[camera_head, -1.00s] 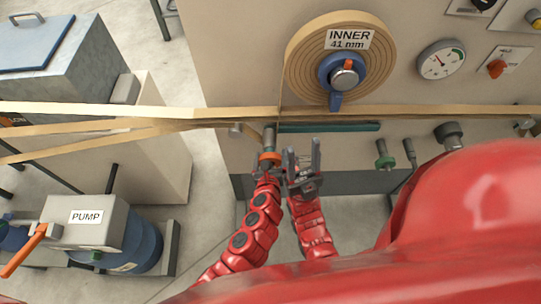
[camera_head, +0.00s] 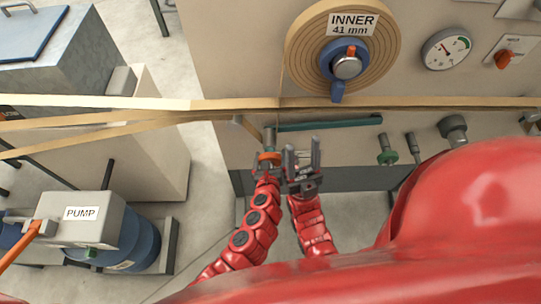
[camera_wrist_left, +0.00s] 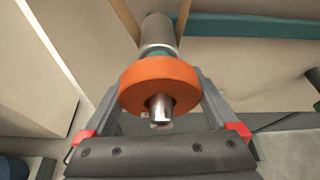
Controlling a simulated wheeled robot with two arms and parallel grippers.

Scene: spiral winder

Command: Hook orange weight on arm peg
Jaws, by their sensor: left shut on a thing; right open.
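The orange weight (camera_wrist_left: 160,84) is a thick ring between the two fingers of my left gripper (camera_wrist_left: 155,100). A shiny metal peg end (camera_wrist_left: 161,108) shows through its centre. A teal collar and a grey cylinder (camera_wrist_left: 158,30) lie right behind it, in line. In the head view the orange weight (camera_head: 269,157) sits in my left gripper (camera_head: 268,164) just below the grey cylinder (camera_head: 270,138), near the left end of the teal arm (camera_head: 330,123). My right gripper (camera_head: 302,158) is open and empty, just right of the left one.
A tan web (camera_head: 230,103) crosses above the grippers, below the roll labelled INNER (camera_head: 300,55). Green and grey knobs (camera_head: 387,152) stick out of the panel to the right. The pump (camera_head: 85,225) stands at lower left. Floor between pump and panel is clear.

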